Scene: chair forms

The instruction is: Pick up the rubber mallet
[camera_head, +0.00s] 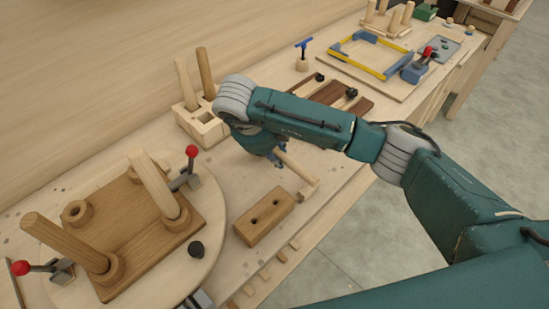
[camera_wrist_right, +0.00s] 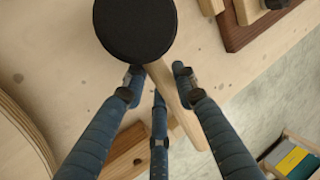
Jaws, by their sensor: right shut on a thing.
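The rubber mallet has a round black head (camera_wrist_right: 134,28) and a pale wooden handle (camera_wrist_right: 182,112), seen in the right wrist view. In the head view its handle (camera_head: 299,170) shows beside my right gripper (camera_head: 277,159), above the workbench, and its head is hidden behind my wrist. My right gripper also shows in the wrist view (camera_wrist_right: 157,82), with its blue fingers closed around the handle just below the head. Whether the mallet still touches the bench cannot be told. My left gripper is not in view.
A wooden block with two holes (camera_head: 265,217) lies just in front. A round board (camera_head: 213,235) with a jig, dowels and red-knobbed clamps stands at left. A dowel holder (camera_head: 202,128) stands behind. A yellow-blue frame (camera_head: 340,54) lies further right. The bench's front edge is near.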

